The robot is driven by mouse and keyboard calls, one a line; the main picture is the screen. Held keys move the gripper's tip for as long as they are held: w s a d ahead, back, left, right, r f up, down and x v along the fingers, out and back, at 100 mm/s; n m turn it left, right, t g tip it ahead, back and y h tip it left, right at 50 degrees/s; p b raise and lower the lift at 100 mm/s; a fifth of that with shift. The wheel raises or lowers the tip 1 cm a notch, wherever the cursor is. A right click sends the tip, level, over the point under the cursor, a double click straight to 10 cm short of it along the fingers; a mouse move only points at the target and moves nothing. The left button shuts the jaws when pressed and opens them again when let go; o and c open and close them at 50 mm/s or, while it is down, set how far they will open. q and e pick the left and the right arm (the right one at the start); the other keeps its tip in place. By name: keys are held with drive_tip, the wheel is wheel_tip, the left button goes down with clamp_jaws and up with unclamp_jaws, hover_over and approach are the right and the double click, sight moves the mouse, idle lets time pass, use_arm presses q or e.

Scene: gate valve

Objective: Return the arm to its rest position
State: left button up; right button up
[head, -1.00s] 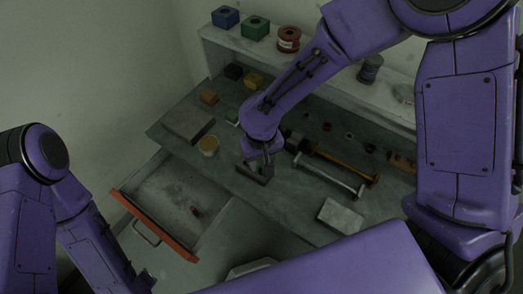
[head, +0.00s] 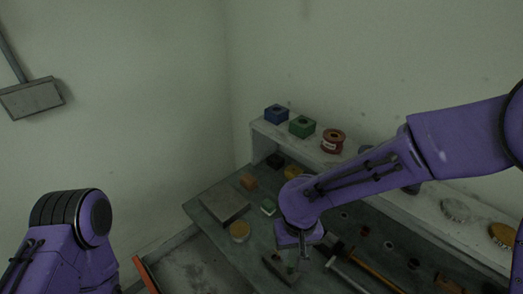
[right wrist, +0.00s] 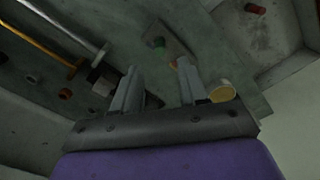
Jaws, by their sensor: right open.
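My right arm comes in from the right of the head view and bends down over the workbench. Its gripper (head: 289,262) is low over the front part of the bench top, partly hidden by my wrist. In the right wrist view the two grey fingers (right wrist: 158,85) stand apart with nothing held between them.
The workbench (head: 218,238) carries a grey plate (head: 224,205), a yellow-topped jar (head: 239,231) and a hammer (head: 375,274). A shelf behind holds a blue block (head: 276,114), a green block (head: 302,126) and a red spool (head: 332,141).

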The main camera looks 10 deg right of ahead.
sight(291, 266)
wheel_tip(291, 266, down, 9)
drive_tip(key=shift+f+p, duration=0.1)
drive_tip(key=shift+p, duration=0.3)
drive_tip(key=r, duration=0.3)
drive_tip(key=a+r+b, duration=0.1)
drive_tip(key=r, duration=0.1)
drive_tip(key=shift+s, duration=0.3)
drive_tip(key=shift+s+a+r, duration=0.15)
drive_tip(key=shift+a+r, duration=0.15)
